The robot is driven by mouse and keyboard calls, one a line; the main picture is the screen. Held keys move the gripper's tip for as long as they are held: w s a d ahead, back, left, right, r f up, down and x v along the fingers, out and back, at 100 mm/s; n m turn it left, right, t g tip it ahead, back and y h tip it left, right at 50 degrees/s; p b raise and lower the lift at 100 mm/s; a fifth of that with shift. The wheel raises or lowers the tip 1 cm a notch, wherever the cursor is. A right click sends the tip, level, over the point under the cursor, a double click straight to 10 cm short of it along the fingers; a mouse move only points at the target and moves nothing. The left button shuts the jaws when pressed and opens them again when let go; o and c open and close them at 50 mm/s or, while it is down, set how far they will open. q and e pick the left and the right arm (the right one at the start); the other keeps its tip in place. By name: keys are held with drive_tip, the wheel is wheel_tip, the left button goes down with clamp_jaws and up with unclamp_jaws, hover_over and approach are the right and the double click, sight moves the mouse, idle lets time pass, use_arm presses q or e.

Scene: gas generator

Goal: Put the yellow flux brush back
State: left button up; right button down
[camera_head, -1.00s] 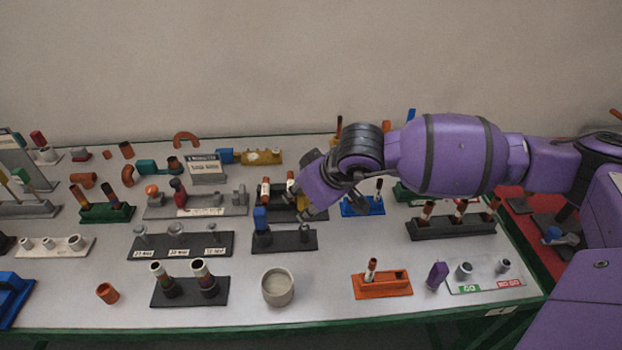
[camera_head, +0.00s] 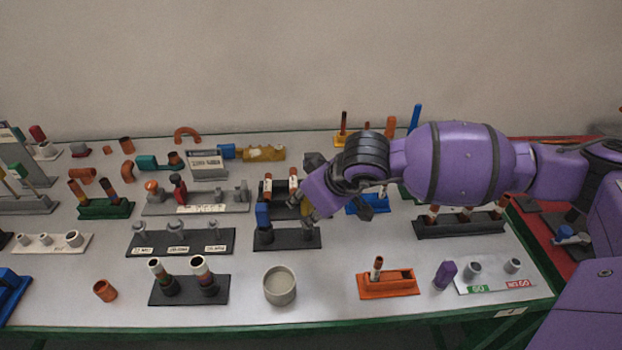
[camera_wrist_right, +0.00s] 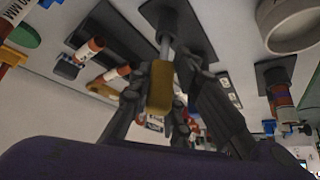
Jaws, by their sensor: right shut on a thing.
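The yellow flux brush (camera_wrist_right: 160,87) shows best in the right wrist view, with its yellow handle between the fingers of my right gripper (camera_wrist_right: 172,90). Its grey metal shaft (camera_wrist_right: 168,50) runs toward a black holder (camera_wrist_right: 201,42); I cannot tell whether its tip sits in the holder. In the head view my right gripper (camera_head: 308,209) is low over the right part of the black holder (camera_head: 286,240). A blue-handled brush (camera_head: 263,216) stands upright in its left part. The yellow brush is mostly hidden there. My left gripper is not in view.
A black rack with brown-and-white tubes (camera_head: 268,190) is just behind the holder. A blue stand (camera_head: 366,204) is close on the right. A grey cup (camera_head: 280,286) and an orange stand (camera_head: 389,284) are in front, with bare table between them.

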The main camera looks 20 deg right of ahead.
drive_tip(key=shift+f, duration=0.4)
drive_tip(key=c, duration=1.6)
unclamp_jaws()
drive_tip(key=shift+o, duration=0.2)
